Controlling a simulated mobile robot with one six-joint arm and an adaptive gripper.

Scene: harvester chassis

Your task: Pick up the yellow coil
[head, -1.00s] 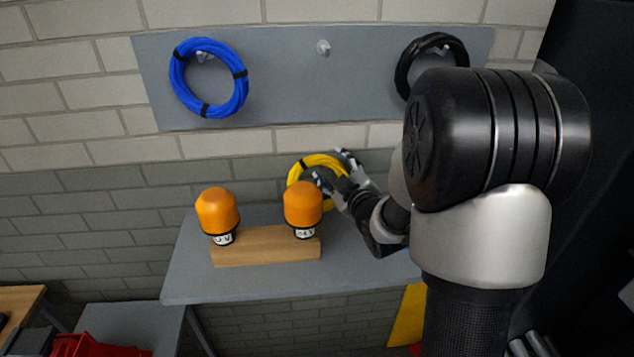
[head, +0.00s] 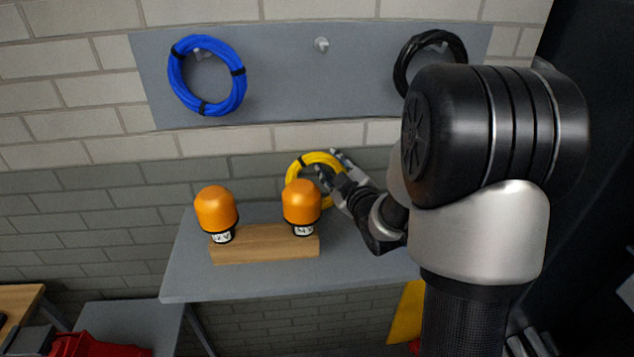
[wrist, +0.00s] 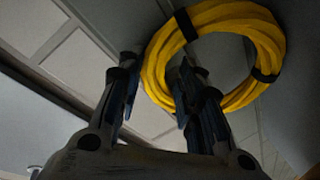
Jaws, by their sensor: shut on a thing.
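The yellow coil (head: 297,167) is a ring of cable with dark ties. In the head view it is behind the right orange lamp at the back of the grey table, and the lamp hides its lower left part. My gripper (head: 328,163) reaches it from the right and is shut on the coil's upper right side. In the wrist view the coil (wrist: 265,40) shows as a large ring. One finger of my gripper (wrist: 156,68) is outside the ring and the other is over its opening. The exact contact is hard to see.
Two orange lamps (head: 216,208) (head: 301,202) stand on a wooden block (head: 265,244) on the grey table (head: 190,278). A blue coil (head: 178,80) and a black coil (head: 402,72) hang on a grey wall panel (head: 280,85). The panel's middle peg (head: 321,45) is bare.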

